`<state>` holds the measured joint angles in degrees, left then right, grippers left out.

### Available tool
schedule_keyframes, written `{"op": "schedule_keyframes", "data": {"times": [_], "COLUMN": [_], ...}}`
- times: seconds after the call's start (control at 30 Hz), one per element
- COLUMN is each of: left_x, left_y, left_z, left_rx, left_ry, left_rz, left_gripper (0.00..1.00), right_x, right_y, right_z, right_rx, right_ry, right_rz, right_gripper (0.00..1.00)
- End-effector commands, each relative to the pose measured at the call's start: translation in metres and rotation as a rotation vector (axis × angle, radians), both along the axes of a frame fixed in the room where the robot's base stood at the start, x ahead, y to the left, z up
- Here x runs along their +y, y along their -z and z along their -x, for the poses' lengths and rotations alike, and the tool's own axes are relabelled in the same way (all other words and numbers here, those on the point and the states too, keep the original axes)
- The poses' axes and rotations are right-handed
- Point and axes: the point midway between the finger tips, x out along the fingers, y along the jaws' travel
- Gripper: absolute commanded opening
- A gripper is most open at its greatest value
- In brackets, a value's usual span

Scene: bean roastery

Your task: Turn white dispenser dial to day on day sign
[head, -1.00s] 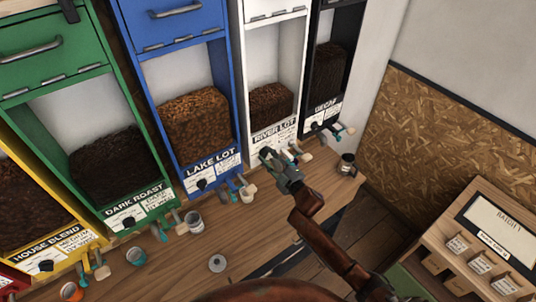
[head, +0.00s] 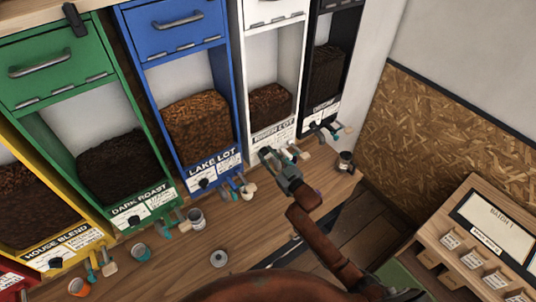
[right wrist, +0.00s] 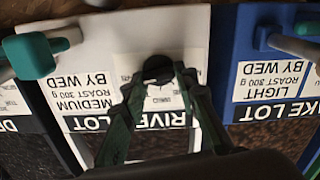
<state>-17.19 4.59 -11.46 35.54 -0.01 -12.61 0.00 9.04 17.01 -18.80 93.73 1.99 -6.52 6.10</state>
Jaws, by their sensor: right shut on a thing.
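The white dispenser (head: 273,45) holds brown beans and stands between the blue and black ones. Its front label (head: 285,134) reads River Lot; in the right wrist view the label (right wrist: 92,85) appears upside down, with "medium roast 300 g by Wed". The round black dial (right wrist: 158,68) sits on the label's small day scale, whose print is too small to read. My right gripper (head: 267,154) is at the white dispenser's front, shut on the dial, with its fingers on either side in the right wrist view (right wrist: 160,84). The gripper hides the dial in the head view. My left gripper is out of view.
A sign (head: 497,222) stands on a wooden rack at right; its text is hard to read. The blue dispenser (head: 176,60) and black dispenser (head: 325,90) flank the white one. Spouts, levers and cups, including a dark cup (head: 345,161), line the wooden counter (head: 255,215).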

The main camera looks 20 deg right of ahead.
Motion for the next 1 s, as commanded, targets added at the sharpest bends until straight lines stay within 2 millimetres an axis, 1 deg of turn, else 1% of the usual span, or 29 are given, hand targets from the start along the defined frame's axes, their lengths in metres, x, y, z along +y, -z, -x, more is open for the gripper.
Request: {"op": "schedule_keyframes", "data": {"times": [0.57,0.6,0.83,1.0], "left_x": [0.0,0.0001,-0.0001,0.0], "left_y": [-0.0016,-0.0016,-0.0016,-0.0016], "left_z": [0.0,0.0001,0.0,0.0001], "left_rx": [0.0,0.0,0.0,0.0], "left_ry": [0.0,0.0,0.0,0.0], "left_rz": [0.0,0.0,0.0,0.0], "left_gripper": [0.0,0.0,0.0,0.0], "right_x": [-0.0007,-0.0007,-0.0004,-0.0002], "right_y": [0.0012,0.0012,0.0006,0.0004], "right_z": [0.0001,0.0001,0.0001,-0.0001], "right_rx": [0.013,0.013,0.012,0.012], "right_ry": [0.001,0.001,0.0,0.0], "right_rz": [-0.031,-0.031,-0.03,-0.029], "right_gripper": [0.03,0.29,0.45,0.45]}}
